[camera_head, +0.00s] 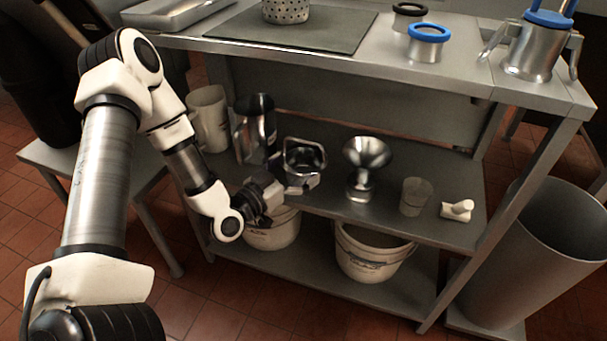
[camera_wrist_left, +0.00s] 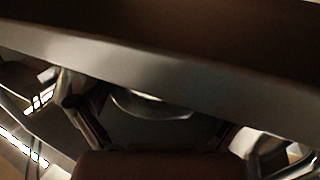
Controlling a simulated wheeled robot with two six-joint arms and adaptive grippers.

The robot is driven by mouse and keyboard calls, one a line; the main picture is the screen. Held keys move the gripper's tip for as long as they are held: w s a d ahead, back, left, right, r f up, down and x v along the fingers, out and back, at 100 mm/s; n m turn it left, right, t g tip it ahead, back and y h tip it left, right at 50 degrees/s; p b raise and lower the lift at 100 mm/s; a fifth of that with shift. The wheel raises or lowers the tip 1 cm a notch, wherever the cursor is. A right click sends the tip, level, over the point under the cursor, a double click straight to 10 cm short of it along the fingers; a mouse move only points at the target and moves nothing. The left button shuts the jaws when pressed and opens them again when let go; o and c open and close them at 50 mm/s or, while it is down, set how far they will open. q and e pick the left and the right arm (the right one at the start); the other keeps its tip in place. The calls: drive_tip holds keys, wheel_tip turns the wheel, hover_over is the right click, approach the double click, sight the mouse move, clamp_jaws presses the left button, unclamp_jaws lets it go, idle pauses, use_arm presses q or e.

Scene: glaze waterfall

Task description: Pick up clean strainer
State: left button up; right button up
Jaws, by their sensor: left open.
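My left gripper (camera_head: 288,182) is open at the shelf's front edge, close in front of this vessel. In the left wrist view, the two fingers stand apart (camera_wrist_left: 165,125), with a curved metal rim (camera_wrist_left: 150,106) between them, partly hidden by a grey edge. I cannot tell whether the fingers touch the vessel. My right gripper is not in view.
A metal pitcher (camera_head: 255,125) and a white jug (camera_head: 206,118) stand to the left. The tabletop (camera_head: 470,75) lies above; white buckets (camera_head: 370,255) stand below.

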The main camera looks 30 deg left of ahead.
use_arm(q)
drive_tip(key=shift+w+d+f, duration=0.1)
drive_tip(key=shift+w, duration=0.5)
drive_tip(key=shift+w+d+f, duration=0.1)
drive_tip(key=shift+w, duration=0.45)
drive_tip(key=shift+r, duration=0.15)
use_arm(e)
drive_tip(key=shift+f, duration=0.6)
use_arm(q)
drive_tip(key=c, duration=1.1)
drive_tip(key=shift+r, duration=0.1)
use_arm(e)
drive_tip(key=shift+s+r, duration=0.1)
